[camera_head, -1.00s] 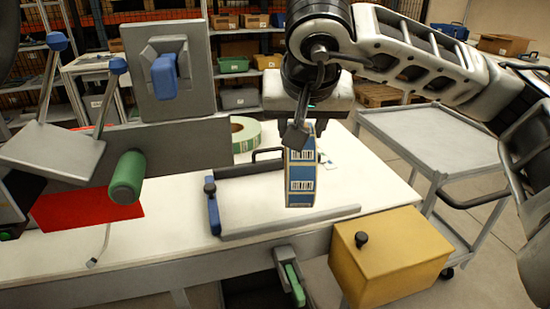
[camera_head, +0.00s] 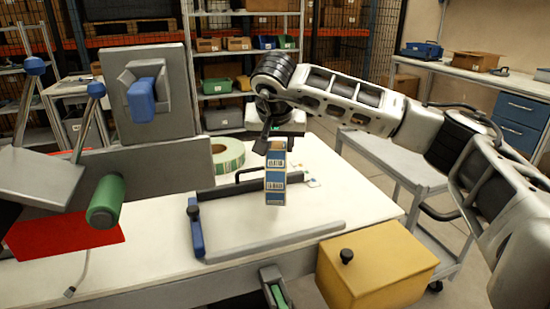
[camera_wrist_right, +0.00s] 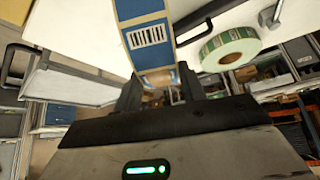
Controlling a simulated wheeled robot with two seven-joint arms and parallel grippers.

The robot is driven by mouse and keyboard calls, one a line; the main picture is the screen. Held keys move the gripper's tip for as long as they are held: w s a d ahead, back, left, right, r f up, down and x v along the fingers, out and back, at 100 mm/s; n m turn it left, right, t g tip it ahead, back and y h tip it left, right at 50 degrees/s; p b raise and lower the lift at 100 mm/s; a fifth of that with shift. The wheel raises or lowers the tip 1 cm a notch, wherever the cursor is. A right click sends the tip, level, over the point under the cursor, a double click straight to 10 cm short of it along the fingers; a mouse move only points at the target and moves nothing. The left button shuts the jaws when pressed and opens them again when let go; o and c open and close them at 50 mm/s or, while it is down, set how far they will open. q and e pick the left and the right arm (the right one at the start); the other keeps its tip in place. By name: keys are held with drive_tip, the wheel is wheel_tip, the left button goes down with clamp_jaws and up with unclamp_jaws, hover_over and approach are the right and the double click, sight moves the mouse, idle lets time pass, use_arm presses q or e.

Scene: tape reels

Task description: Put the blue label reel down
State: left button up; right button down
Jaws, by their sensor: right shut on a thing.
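The blue label reel (camera_head: 275,178) hangs upright from my right gripper (camera_head: 276,144), above the white table inside the grey frame. It is blue and cream with barcode-like prints, and it shows edge-on. In the right wrist view the reel (camera_wrist_right: 150,38) sits between the two dark fingers of the right gripper (camera_wrist_right: 158,92), which are shut on it. Whether its lower edge touches the table I cannot tell. My left gripper is not in view.
A green label reel (camera_head: 229,156) lies on the white table (camera_head: 140,262) behind the frame (camera_head: 275,243). A yellow box (camera_head: 375,268) stands at the front right. A grey panel machine with a green roller (camera_head: 106,200) fills the left. A grey cart (camera_head: 390,160) stands behind right.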

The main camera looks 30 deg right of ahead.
drive_tip(key=shift+w+f, duration=0.4)
drive_tip(key=shift+f, duration=1.6)
drive_tip(key=shift+f, duration=0.2)
drive_tip(key=c, duration=0.8)
unclamp_jaws()
drive_tip(key=shift+c, duration=0.2)
